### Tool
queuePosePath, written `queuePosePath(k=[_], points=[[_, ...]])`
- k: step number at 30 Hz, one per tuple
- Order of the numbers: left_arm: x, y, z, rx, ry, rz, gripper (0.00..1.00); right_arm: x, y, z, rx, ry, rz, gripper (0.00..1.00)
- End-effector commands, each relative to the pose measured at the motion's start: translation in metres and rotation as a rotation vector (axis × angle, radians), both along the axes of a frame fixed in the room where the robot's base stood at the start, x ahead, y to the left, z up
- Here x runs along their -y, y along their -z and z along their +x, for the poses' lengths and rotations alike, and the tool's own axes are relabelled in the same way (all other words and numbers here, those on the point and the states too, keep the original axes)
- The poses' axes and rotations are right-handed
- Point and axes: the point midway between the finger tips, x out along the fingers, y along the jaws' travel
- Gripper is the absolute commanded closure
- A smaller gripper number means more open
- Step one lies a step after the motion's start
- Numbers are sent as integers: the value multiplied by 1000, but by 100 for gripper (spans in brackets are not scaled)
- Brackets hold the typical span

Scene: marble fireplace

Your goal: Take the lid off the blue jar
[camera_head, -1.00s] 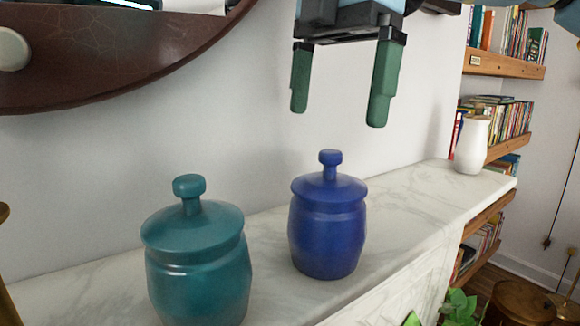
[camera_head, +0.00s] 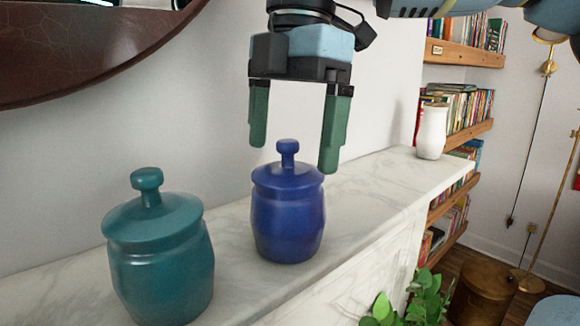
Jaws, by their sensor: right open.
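The blue jar (camera_head: 288,222) stands upright on the white marble mantel. Its blue lid (camera_head: 287,177) sits on top, with a round knob (camera_head: 287,147) at its centre. My right gripper (camera_head: 293,158) is open and points down, with its green fingers either side of the knob in the picture. I see no contact, and the exact depth between fingers and knob is hard to tell. My left gripper is not in view.
A teal lidded jar (camera_head: 160,260) stands on the mantel (camera_head: 365,205) to the left of the blue jar. A dark round frame (camera_head: 90,65) hangs on the wall. Bookshelves and a plant (camera_head: 425,300) are at right.

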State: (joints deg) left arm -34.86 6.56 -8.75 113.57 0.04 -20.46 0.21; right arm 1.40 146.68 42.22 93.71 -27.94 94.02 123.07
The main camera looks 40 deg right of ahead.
Motion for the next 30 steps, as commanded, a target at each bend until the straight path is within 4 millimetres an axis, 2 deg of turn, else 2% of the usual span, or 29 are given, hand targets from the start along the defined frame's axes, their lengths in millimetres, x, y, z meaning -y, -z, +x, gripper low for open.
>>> queuePosePath(k=[6, 14, 25, 30], points=[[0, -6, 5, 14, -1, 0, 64, -2, 19, -1, 3, 0, 0, 2], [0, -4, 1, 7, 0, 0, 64, -3, 21, 0, 2, 0, 1, 3], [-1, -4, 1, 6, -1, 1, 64, -3, 21, 0, 2, 0, 1, 51], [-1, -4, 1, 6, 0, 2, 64, -3, 21, 0, 2, 0, 1, 51]])
